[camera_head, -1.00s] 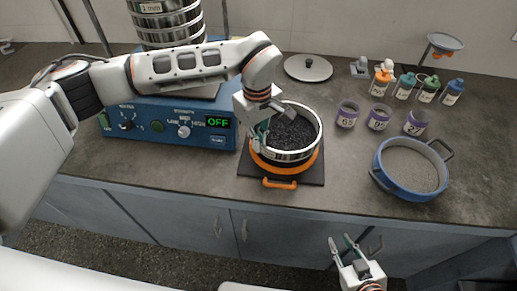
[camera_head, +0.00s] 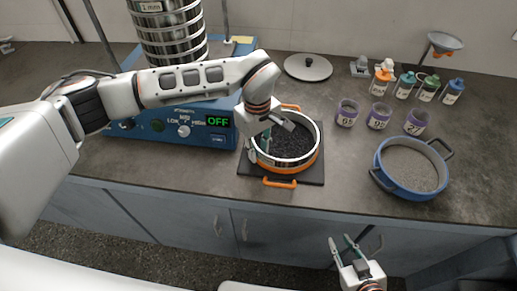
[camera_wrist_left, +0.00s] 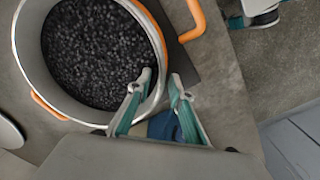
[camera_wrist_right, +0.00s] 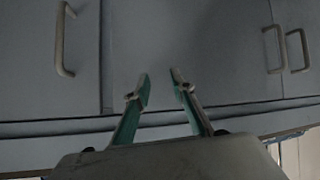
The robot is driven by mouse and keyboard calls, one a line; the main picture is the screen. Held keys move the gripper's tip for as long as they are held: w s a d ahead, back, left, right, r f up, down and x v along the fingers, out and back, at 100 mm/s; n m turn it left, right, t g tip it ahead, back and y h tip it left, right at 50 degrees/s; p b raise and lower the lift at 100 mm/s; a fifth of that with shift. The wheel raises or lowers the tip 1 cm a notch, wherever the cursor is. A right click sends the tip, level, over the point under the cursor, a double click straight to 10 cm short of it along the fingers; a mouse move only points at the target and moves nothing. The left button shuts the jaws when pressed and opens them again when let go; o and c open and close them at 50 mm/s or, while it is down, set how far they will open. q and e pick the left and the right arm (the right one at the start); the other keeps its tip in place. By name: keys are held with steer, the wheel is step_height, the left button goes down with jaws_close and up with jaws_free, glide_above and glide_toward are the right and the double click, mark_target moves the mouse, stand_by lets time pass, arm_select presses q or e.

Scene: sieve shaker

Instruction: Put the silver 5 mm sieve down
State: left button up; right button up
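The silver sieve (camera_head: 290,162), full of dark granules, sits level in an orange-handled pan (camera_head: 279,182) on a dark square mat (camera_head: 314,177). My left gripper (camera_head: 259,154) is at the sieve's left side. In the left wrist view the sieve wall (camera_wrist_left: 161,72) passes between the two fingertips (camera_wrist_left: 160,82); one finger is inside the rim, the other outside. The fingers look apart, with a gap beside the wall. My right gripper (camera_head: 345,243) is open and empty in front of the counter. It also shows open in the right wrist view (camera_wrist_right: 161,88).
A blue shaker (camera_head: 218,138) reading OFF carries a sieve stack (camera_head: 170,35) at the left. A lid (camera_head: 308,67) lies behind. Purple-banded jars (camera_head: 379,117), bottles (camera_head: 404,86) and a blue-rimmed pan (camera_head: 403,188) stand right. The counter between mat and blue pan is clear.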

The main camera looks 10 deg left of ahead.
arm_select(q)
steer(key=shift+r, duration=0.1)
steer(key=shift+r, duration=0.25)
step_height(320, 180, up, 12)
steer(key=shift+f+b, duration=0.2)
steer(key=shift+b, duration=0.15)
steer(key=shift+s+a, duration=0.1)
